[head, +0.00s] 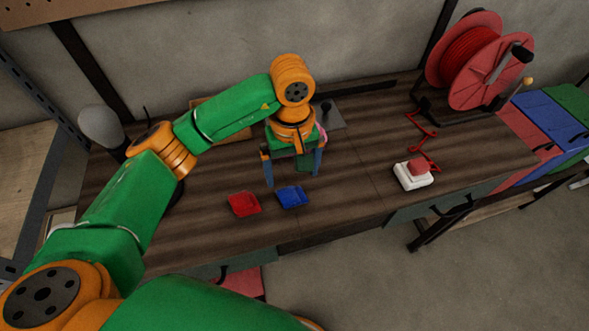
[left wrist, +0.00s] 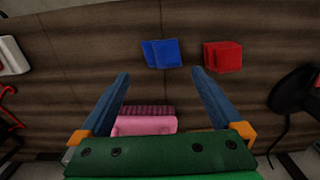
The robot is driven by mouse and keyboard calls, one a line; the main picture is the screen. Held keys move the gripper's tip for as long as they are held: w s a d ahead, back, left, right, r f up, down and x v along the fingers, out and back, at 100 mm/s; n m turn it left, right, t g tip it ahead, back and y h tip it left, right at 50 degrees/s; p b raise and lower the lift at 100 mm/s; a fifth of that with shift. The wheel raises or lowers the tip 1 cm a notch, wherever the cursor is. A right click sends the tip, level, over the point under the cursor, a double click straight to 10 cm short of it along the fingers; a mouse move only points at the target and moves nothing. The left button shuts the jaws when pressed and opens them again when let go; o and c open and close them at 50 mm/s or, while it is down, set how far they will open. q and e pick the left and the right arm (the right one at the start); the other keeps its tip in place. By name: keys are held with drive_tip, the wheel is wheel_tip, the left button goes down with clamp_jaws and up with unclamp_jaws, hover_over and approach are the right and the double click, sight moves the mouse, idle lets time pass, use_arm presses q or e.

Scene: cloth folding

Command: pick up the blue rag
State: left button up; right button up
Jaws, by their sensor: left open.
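The blue rag (head: 291,196) lies folded flat on the wooden workbench, just right of a red rag (head: 243,204). My left gripper (head: 293,182) is above the bench behind the blue rag, its fingers pointing down, open and empty. In the left wrist view the blue rag (left wrist: 161,53) lies beyond the fingertips, roughly between their lines, and the red rag (left wrist: 222,56) is to its right. The open fingers of my left gripper (left wrist: 158,73) do not touch the blue rag. My right gripper is not in view.
A pink object (left wrist: 145,120) lies between the fingers in the left wrist view. A white box with a red top (head: 413,174) stands at the bench's right front. A red cable reel (head: 470,55) stands at the back right. The bench (head: 340,205) is clear right of the blue rag.

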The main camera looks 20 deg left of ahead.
sight(293, 191)
use_arm(q)
drive_tip(key=shift+w+f, duration=0.15)
drive_tip(key=shift+f, duration=0.2)
drive_tip(key=f+p, duration=0.2)
drive_tip(key=f, duration=0.1)
drive_tip(key=f+p, duration=0.1)
drive_tip(key=f, duration=0.1)
drive_tip(key=shift+s+d, duration=0.1)
drive_tip(key=shift+s, duration=0.3)
drive_tip(key=shift+w+f, duration=0.25)
drive_tip(key=shift+f, duration=0.25)
drive_tip(key=shift+r, duration=0.1)
drive_tip(key=c, duration=1)
drive_tip(key=shift+c, duration=0.2)
